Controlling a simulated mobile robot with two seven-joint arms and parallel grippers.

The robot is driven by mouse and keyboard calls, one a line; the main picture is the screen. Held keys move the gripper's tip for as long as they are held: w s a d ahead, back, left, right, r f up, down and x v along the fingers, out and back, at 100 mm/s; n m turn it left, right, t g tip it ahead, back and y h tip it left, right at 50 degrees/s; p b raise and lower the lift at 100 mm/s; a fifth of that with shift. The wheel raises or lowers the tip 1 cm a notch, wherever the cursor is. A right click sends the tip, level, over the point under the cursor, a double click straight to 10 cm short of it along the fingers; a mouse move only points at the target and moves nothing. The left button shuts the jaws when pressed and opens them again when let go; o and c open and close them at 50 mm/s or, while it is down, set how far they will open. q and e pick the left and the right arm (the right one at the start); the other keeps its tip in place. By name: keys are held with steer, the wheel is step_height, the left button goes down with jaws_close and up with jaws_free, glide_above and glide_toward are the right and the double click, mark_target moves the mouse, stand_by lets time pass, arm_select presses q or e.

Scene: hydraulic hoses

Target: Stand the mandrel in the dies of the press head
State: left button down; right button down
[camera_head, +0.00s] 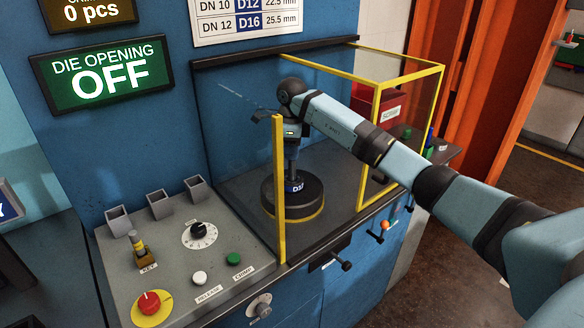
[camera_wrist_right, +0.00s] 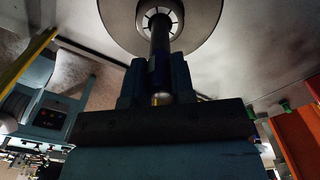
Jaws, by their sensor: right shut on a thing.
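The press head (camera_head: 305,207) is a dark round block with a yellow ring at its base, inside the guarded bay. In the right wrist view it is a pale disc (camera_wrist_right: 204,18) with a ring of dies around a central opening. My right gripper (camera_head: 292,150) is above it, shut on the mandrel. The mandrel (camera_wrist_right: 160,45) is a dark rod with a bluish part between the fingers (camera_wrist_right: 157,78). Its far end lines up with the die opening and appears to reach it; the depth cannot be told. My left gripper is not in view.
Yellow-edged guard posts (camera_head: 279,190) and a clear panel frame the bay. A control panel (camera_head: 185,265) with buttons, a key and a dial lies to the left. A red bin (camera_head: 378,105) stands behind my right arm. The sign (camera_head: 104,73) reads DIE OPENING OFF.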

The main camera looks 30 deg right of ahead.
mark_target(292, 179)
steer(key=shift+f, duration=2.9)
steer(key=shift+f, duration=0.1)
steer(key=c, duration=1)
jaws_free()
steer(key=shift+o, duration=0.2)
step_height(292, 179, up, 12)
steer(key=shift+r, duration=0.1)
